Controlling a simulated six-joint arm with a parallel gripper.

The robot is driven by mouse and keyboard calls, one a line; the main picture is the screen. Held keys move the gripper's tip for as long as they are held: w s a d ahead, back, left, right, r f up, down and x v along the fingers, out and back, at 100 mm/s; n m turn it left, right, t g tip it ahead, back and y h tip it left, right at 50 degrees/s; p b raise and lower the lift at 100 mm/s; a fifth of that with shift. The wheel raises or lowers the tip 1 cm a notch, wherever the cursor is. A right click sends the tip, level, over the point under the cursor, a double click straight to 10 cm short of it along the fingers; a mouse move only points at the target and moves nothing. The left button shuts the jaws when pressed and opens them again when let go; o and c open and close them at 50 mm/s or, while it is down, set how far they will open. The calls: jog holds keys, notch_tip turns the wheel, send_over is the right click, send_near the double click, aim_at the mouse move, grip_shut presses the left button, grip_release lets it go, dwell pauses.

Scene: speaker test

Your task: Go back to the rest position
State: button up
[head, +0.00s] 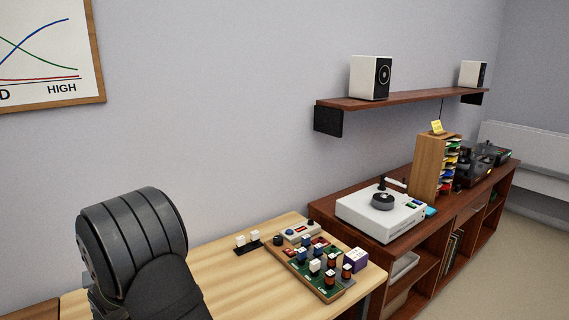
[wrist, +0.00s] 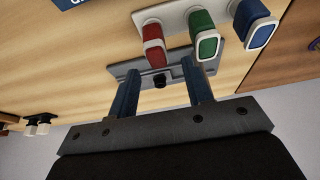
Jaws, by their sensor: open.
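My gripper (wrist: 160,72) shows in the wrist view, with two blue fingers standing apart on a dark grey bar. Its jaws are open, and no held object shows between them. Just beyond the fingertips is a grey plate (wrist: 205,62) with a small black knob (wrist: 160,80). I cannot tell whether the fingers touch the plate. Past it, a red handle (wrist: 152,42), a green one (wrist: 207,40) and a blue one (wrist: 258,22) stand in a row. In the head view my dark arm rises at the lower left; my gripper is out of sight there.
The light wooden table (head: 210,275) holds a board with several coloured parts (head: 325,285), a small black stand with white-topped pieces (head: 247,247) and a purple box (head: 355,259). Right of it, a white turntable (head: 370,225) sits on a brown cabinet. A shelf (head: 420,98) carries two speakers.

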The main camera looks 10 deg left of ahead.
jog(key=r, duration=0.5)
jog(key=shift+w+d+r, duration=0.1)
jog(key=shift+w+r, duration=0.1)
jog(key=shift+w, duration=0.1)
jog(key=w+r, duration=0.1)
jog(key=w, duration=0.3)
jog(key=s, duration=0.1)
jog(key=s+f, duration=0.1)
jog(key=s, duration=0.1)
jog(key=s+f, duration=0.1)
jog(key=s, duration=0.1)
notch_tip(320, 180, down, 8)
jog(key=shift+w+r, duration=0.15)
jog(key=shift+r, duration=3.4)
jog(key=shift+f, duration=2.5)
